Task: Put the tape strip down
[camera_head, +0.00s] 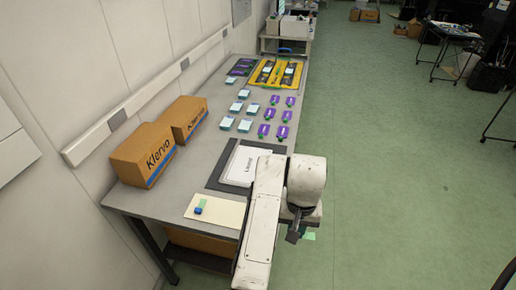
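My gripper (293,236) is at the end of my white arm, beyond the table's right edge, over the floor. It is small and partly hidden by the arm, and I cannot tell whether its fingers are open or shut. A light green strip (309,236) shows right beside it, likely the tape strip; I cannot tell whether the fingers hold it. A cream board (226,213) lies at the table's near end. On it are a small green piece (203,202) and a blue item (198,211).
The grey table (205,170) runs along the wall. Two Klervo boxes (146,155) stand at its left edge. A dark mat (219,178) bears a white labelled sheet (240,165). Beyond are several pale blue packs (226,123), purple items (264,131) and a yellow tray (254,76). Green floor is open at right.

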